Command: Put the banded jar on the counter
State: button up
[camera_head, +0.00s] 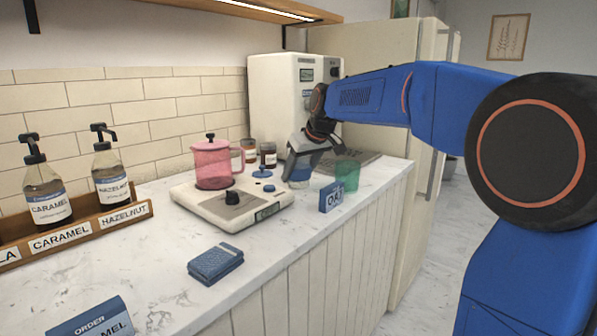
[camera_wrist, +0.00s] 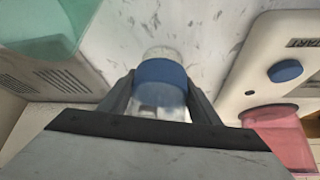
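The banded jar (camera_wrist: 160,72), clear with a blue band, is between the two fingers of my gripper (camera_wrist: 161,88) in the wrist view. The fingers appear to press on both its sides. In the head view, the jar (camera_head: 299,174) shows partly below my gripper (camera_head: 302,166), low over the marble counter (camera_head: 285,222), behind the OAT sign. The gripper hides part of it. I cannot tell whether its base touches the counter.
A green see-through cup (camera_head: 347,174) and the OAT sign (camera_head: 331,196) stand close to the right. A scale (camera_head: 232,204) with a pink press (camera_head: 212,165) is to the left. Two small jars (camera_head: 268,155) stand behind. A folded blue cloth (camera_head: 215,263) lies in front.

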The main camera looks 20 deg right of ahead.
jog(key=o, duration=0.3)
jog(key=shift+r, duration=0.15)
jog(key=v, duration=1.2)
jog(key=shift+r, duration=0.1)
